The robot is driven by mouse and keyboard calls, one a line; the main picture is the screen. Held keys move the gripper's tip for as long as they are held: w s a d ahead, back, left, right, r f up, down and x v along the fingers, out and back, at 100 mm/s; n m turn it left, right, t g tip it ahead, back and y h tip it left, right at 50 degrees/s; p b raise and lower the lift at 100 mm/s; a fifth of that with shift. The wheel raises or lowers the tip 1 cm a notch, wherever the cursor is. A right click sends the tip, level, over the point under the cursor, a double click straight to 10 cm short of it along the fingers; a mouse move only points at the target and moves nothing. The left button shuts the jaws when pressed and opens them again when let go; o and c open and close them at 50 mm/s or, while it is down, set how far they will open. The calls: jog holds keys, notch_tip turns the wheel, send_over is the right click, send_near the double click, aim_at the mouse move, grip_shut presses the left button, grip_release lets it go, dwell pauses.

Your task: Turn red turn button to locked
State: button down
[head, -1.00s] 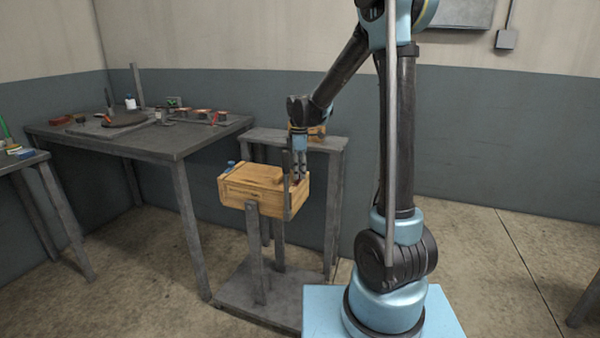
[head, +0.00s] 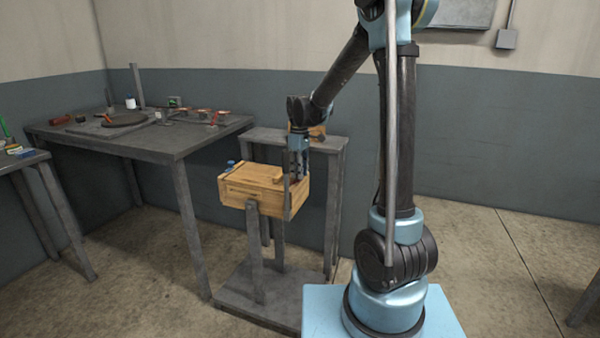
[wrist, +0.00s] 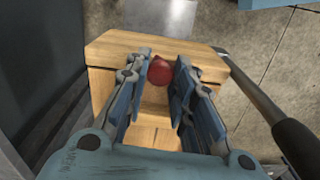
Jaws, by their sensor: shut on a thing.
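The red turn button (wrist: 160,71) shows in the wrist view, a round red knob at the end of a wooden box (wrist: 118,47). My gripper (wrist: 161,75) is shut on the red button, with a finger on each side of it. In the head view the box (head: 240,192) sits on a grey stand. My gripper (head: 298,168) points down at the box's right end. The button is hidden there behind the fingers and a dark upright post. I cannot tell from these frames how far the button is turned.
A dark upright post (head: 287,185) stands close in front of my gripper. A small blue knob (head: 231,164) is at the box's left end. A grey table (head: 150,140) with several items stands at the left, and a grey bench (head: 325,143) behind.

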jog(key=m, duration=0.6)
jog(key=shift+w, duration=0.1)
jog(key=m, duration=0.6)
jog(key=shift+m, duration=0.3)
dwell(0.3)
jog(key=c, duration=1.3)
grip_release()
jog(key=shift+c, duration=0.2)
notch_tip(320, 180, up, 12)
